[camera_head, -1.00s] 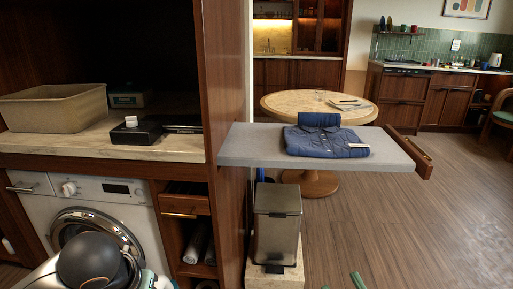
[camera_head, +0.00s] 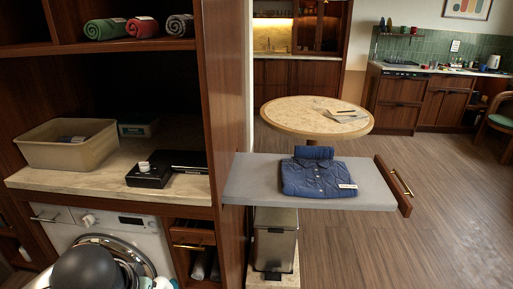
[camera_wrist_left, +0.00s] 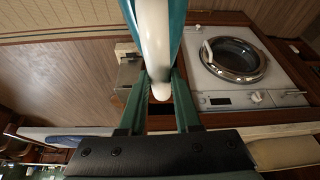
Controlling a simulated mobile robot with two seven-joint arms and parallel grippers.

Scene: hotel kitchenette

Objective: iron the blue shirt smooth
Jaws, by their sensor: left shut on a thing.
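The blue shirt (camera_head: 318,180) lies folded on the grey ironing board (camera_head: 240,180), with a rolled or raised part at its far edge and a small white label at its front right. Some creases show on it. My left gripper (camera_wrist_left: 160,75) is shut on a teal and white thing (camera_wrist_left: 155,40), which looks like the iron, though only part of it shows. In the head view it is low at the left, mostly out of frame, away from the shirt. My right gripper is not in view.
A wooden cabinet wall (camera_head: 225,90) stands just left of the board. A washing machine (camera_head: 110,230) is below a counter with a beige bin (camera_head: 65,155) and a black box (camera_head: 150,178). A metal pedal bin (camera_head: 275,245) stands under the board. A round table (camera_head: 290,112) is behind.

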